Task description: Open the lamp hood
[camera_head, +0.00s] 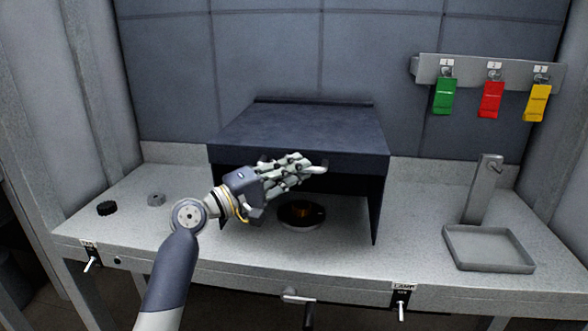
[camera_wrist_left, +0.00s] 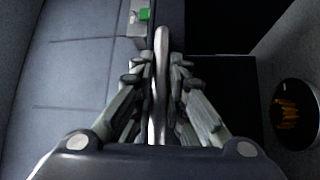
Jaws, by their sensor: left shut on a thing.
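The lamp hood (camera_head: 300,128) is a dark blue-grey box with a flat top and side walls, standing on the pale bench at the back wall. Its front is open below the front edge. A round dark lamp (camera_head: 302,214) with an amber centre sits under it, and also shows at the right of the left wrist view (camera_wrist_left: 296,115). My left gripper (camera_head: 292,172) is at the hood's front edge. In the left wrist view its fingers (camera_wrist_left: 160,105) are shut around a pale metal handle (camera_wrist_left: 162,45). Fingers hide much of the handle. My right gripper is out of view.
A rack (camera_head: 480,72) with green, red and yellow tags hangs on the wall at right. A grey tray with a post (camera_head: 488,248) stands at the bench's right. A black knob (camera_head: 107,208) and small grey piece (camera_head: 156,199) lie at left. Switches line the front edge.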

